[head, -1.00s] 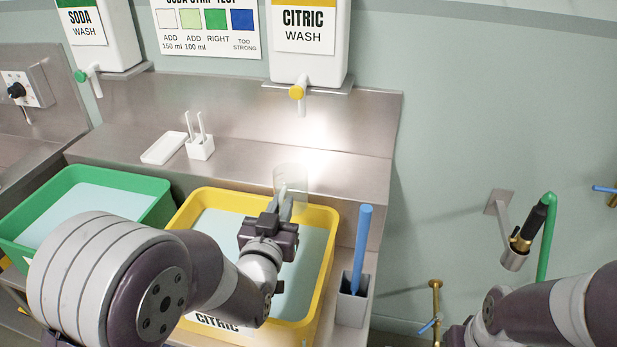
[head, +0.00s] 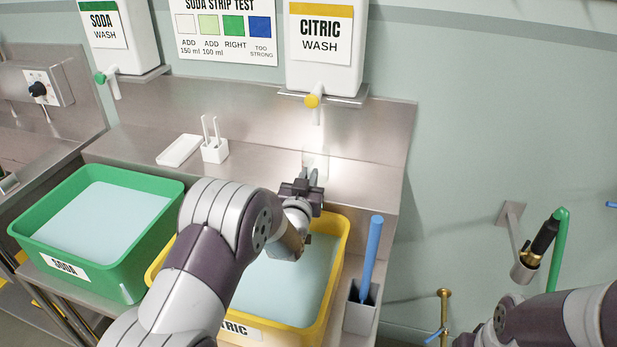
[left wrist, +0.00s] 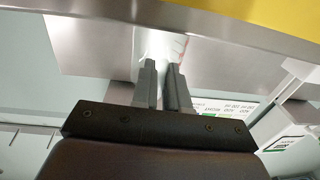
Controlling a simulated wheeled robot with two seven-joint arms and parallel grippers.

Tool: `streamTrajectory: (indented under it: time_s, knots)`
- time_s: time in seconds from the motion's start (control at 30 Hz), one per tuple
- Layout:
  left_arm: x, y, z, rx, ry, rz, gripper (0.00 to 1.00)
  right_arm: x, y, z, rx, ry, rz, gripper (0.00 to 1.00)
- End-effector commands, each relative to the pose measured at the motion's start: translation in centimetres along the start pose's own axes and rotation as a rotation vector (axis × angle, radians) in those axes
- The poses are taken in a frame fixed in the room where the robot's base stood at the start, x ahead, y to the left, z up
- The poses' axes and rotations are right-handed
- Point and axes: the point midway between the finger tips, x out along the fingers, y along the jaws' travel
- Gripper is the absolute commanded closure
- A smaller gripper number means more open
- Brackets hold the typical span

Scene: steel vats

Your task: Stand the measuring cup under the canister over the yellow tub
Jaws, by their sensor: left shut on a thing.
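The clear measuring cup (head: 317,163) shows faintly in the head view below the yellow-knobbed tap of the CITRIC canister (head: 322,65). My left gripper (head: 309,178) is shut on the cup, at the back edge of the yellow tub (head: 342,245). In the left wrist view the cup (left wrist: 160,44) stands beyond the two fingers (left wrist: 164,78). Whether its base touches the steel ledge cannot be told. The tub holds pale liquid and is partly hidden by my left arm. My right gripper is out of view; only part of the right arm shows at lower right.
The green SODA tub (head: 150,245) stands left of the yellow one. A white tray (head: 179,150) and a small white holder (head: 215,151) sit on the steel ledge (head: 262,160). A grey holder with a blue stick (head: 371,255) stands right of the yellow tub.

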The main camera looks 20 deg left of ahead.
Motion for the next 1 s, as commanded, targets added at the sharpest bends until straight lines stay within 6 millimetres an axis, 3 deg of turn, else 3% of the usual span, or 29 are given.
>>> streamTrajectory:
  time_s: [0.33, 0.37, 0.43, 0.8, 1.0]
  knots:
    - [0.0, 0.0, 0.6, 0.000, 0.002, 0.000, 1.00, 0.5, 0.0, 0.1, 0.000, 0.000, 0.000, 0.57]
    - [0.0, 0.0, 0.6, 0.000, 0.002, 0.000, 0.83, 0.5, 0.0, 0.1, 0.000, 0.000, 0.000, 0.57]
    - [0.0, 0.0, 0.5, 0.000, 0.002, 0.000, 0.61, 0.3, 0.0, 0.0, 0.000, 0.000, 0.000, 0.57]
    - [-0.1, 0.0, -0.3, 0.000, 0.002, 0.000, 0.61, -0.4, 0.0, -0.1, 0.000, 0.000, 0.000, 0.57]
    - [-4.1, 0.0, 0.1, 0.000, 0.002, 0.000, 0.61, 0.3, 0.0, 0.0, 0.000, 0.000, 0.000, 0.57]
